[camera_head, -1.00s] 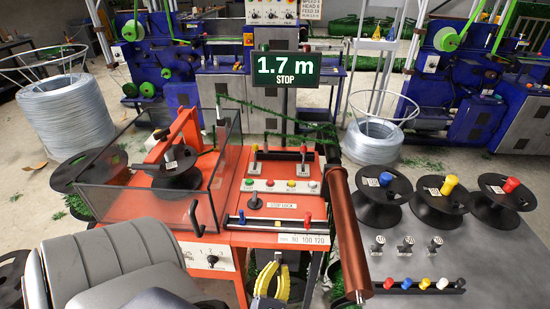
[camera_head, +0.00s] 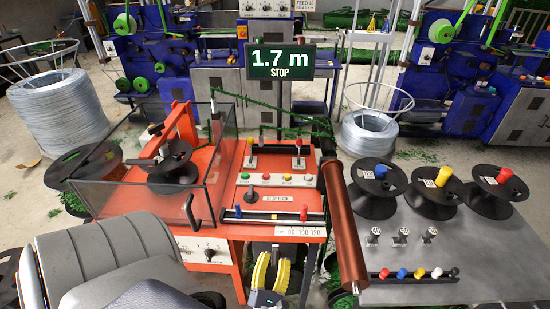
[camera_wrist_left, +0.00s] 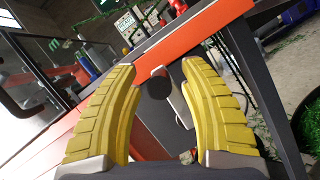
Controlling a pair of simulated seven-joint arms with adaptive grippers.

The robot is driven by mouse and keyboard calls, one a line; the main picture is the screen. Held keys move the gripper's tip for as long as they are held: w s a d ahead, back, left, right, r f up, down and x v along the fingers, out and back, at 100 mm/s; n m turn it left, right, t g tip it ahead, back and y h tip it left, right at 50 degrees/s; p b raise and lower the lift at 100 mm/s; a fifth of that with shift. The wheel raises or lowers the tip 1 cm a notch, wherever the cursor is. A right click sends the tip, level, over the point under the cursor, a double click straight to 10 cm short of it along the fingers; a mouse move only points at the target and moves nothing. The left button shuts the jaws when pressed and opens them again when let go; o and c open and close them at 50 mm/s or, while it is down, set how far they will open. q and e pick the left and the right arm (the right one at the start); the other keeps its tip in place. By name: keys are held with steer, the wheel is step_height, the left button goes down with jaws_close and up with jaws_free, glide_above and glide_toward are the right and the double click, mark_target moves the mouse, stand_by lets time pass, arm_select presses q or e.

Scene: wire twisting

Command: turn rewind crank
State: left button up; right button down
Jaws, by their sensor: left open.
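A crank with a dark cylindrical knob (camera_wrist_left: 158,84) and a pale metal arm (camera_wrist_left: 179,106) sits at the side of the orange-topped machine table in the left wrist view. I cannot make it out in the head view. My left gripper (camera_head: 273,260), with yellow ribbed fingers, is below the front edge of the table. In the left wrist view my left gripper (camera_wrist_left: 158,70) is open, with the knob showing between its fingertips. I cannot tell whether either finger touches it. My right gripper is not in view.
The orange control table (camera_head: 225,228) carries levers and buttons. A glass guard (camera_head: 140,203) with a black handle stands on its left. A copper-coloured roller (camera_head: 344,225) runs along its right. Several black spools stand on the grey table (camera_head: 470,262). The display (camera_head: 281,62) reads 1.7 m, STOP.

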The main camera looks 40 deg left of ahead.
arm_select(q)
steer(key=v, duration=1.2)
